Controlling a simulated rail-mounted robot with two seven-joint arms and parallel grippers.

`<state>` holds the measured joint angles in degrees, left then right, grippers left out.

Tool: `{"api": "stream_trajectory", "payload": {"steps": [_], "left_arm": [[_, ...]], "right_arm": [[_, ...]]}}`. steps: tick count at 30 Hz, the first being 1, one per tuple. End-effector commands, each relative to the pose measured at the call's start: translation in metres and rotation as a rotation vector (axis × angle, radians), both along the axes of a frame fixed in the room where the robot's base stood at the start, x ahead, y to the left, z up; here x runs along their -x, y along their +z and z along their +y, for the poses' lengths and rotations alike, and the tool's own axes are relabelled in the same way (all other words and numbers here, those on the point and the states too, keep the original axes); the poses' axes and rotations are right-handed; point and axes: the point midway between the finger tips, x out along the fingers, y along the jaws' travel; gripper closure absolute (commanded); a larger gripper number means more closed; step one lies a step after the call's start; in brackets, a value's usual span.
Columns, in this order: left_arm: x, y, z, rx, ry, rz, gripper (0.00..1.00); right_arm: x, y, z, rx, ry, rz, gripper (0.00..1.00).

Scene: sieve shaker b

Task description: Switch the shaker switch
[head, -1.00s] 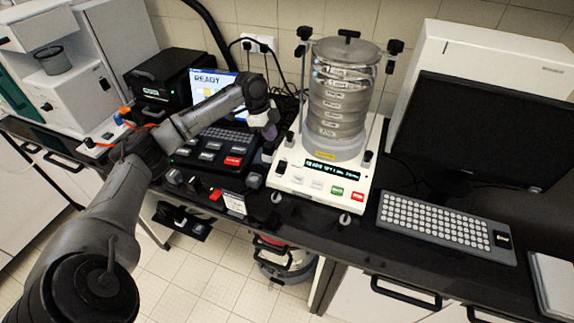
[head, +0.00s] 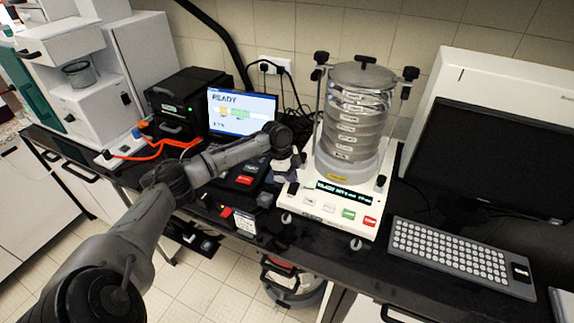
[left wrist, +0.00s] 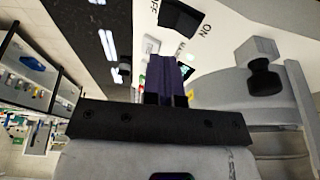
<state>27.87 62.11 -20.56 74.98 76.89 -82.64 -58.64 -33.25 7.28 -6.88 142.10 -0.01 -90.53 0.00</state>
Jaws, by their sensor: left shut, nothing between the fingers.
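The sieve shaker (head: 325,210) is a white base with a stack of metal sieves (head: 345,125) clamped on it, a lit display and several coloured buttons on its front. In the left wrist view its white side (left wrist: 222,14) carries a black rocker switch (left wrist: 181,17) between the printed words OFF and ON. My left gripper (head: 290,170) is low beside the shaker's left side. In the left wrist view its fingers (left wrist: 160,78) are shut and empty, pointing toward the switch; contact cannot be told. The switch is hidden in the head view. My right gripper is not in view.
A screen reading READY (head: 243,112) and a black control panel with buttons (head: 244,180) stand left of the shaker. A keyboard (head: 455,258) and dark monitor (head: 490,155) are at the right. Cables hang from a wall socket (head: 275,66) behind my left arm.

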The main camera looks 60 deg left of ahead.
Motion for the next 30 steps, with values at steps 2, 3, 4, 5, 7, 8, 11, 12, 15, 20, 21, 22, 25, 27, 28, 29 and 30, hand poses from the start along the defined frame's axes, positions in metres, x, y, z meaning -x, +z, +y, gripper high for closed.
{"api": "stream_trajectory", "payload": {"steps": [2, 3, 4, 5, 7, 8, 11, 12, 15, 20, 21, 22, 25, 27, 28, 29, 30], "left_arm": [[-0.002, -0.013, -0.002, 0.001, 0.002, 0.001, 1.00], [-0.002, -0.019, -0.002, 0.001, 0.001, 0.001, 1.00], [-0.002, -0.022, -0.001, 0.001, 0.001, 0.001, 1.00], [-0.003, -0.026, -0.001, 0.001, 0.001, 0.001, 1.00], [-0.003, -0.033, -0.001, -0.001, 0.001, 0.001, 1.00], [-0.003, -0.036, 0.000, -0.001, 0.001, 0.001, 1.00], [-0.004, -0.042, 0.000, -0.001, 0.000, 0.001, 1.00], [-0.004, -0.044, 0.000, -0.001, 0.000, 0.001, 1.00], [-0.004, -0.047, 0.000, 0.000, -0.001, 0.000, 1.00], [-0.004, -0.048, 0.000, -0.001, -0.001, 0.000, 1.00], [-0.004, -0.048, 0.000, -0.001, -0.001, 0.000, 1.00], [-0.004, -0.048, 0.000, -0.001, -0.001, 0.000, 1.00], [-0.004, -0.048, 0.000, -0.001, -0.001, 0.000, 1.00], [-0.006, -0.049, -0.002, -0.003, -0.004, -0.003, 1.00], [-0.009, -0.050, -0.005, -0.005, -0.010, -0.009, 1.00], [-0.014, -0.051, -0.010, -0.011, -0.018, -0.017, 1.00], [-0.022, -0.054, -0.018, -0.018, -0.033, -0.033, 1.00]], "right_arm": [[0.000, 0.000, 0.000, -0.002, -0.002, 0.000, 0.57], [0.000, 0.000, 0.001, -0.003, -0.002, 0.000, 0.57], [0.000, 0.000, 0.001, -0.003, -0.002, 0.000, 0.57], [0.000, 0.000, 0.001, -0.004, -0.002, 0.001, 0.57], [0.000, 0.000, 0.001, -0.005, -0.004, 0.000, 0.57], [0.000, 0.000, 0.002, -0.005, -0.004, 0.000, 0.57], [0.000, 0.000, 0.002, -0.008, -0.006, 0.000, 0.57], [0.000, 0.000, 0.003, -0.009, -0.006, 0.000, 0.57], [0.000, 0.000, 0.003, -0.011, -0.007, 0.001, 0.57], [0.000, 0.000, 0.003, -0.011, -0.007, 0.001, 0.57], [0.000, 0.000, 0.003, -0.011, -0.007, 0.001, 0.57], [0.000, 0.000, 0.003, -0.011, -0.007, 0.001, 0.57], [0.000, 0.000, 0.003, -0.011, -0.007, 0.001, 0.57], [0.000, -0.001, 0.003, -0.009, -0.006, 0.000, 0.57], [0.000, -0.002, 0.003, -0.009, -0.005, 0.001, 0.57], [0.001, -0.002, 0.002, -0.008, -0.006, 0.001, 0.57], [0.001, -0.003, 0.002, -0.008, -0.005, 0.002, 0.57]]}}
